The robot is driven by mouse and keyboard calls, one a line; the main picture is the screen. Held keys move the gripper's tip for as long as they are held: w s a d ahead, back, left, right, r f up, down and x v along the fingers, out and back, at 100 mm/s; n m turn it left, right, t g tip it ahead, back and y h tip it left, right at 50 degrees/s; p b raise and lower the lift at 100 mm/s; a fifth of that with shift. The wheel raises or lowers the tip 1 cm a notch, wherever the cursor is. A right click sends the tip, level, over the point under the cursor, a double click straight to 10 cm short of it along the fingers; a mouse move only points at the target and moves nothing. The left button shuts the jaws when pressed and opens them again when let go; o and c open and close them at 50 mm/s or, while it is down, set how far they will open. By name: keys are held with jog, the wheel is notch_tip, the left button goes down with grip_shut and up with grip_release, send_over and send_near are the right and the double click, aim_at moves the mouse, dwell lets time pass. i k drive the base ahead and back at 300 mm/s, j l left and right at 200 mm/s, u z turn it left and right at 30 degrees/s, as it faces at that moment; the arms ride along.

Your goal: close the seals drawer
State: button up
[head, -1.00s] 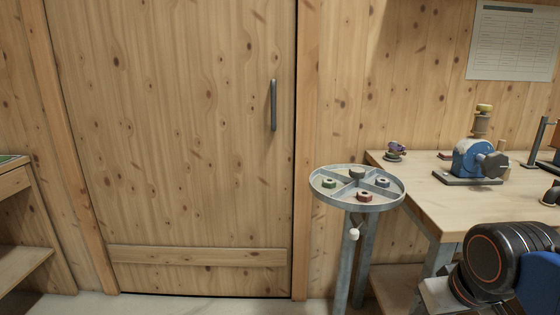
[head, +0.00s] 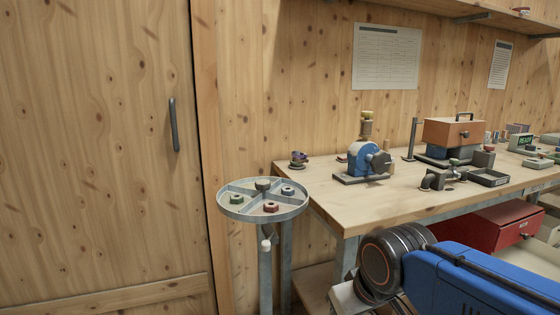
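A red drawer or box (head: 486,226) shows under the bench at the right, with a small dark knob or label near its right end. My arm hides its lower left part. I cannot read any label on it, so I cannot tell whether it is the seals drawer or how far it stands out. My arm's blue link and dark round joint fill the lower right. My gripper is not in view.
The wooden bench (head: 335,209) carries a blue clamp-like device (head: 362,159), a brown-orange box (head: 453,132) and a small dark tray (head: 489,178). A round divided tray (head: 237,208) on a stand is left of the bench. A wooden door (head: 100,150) is at far left.

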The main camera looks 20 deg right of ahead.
aim_at(531, 254)
jog(key=i+l+z, duration=0.1)
jog(key=z, duration=0.85)
jog(key=l+z, duration=0.15)
jog(key=z, duration=0.25)
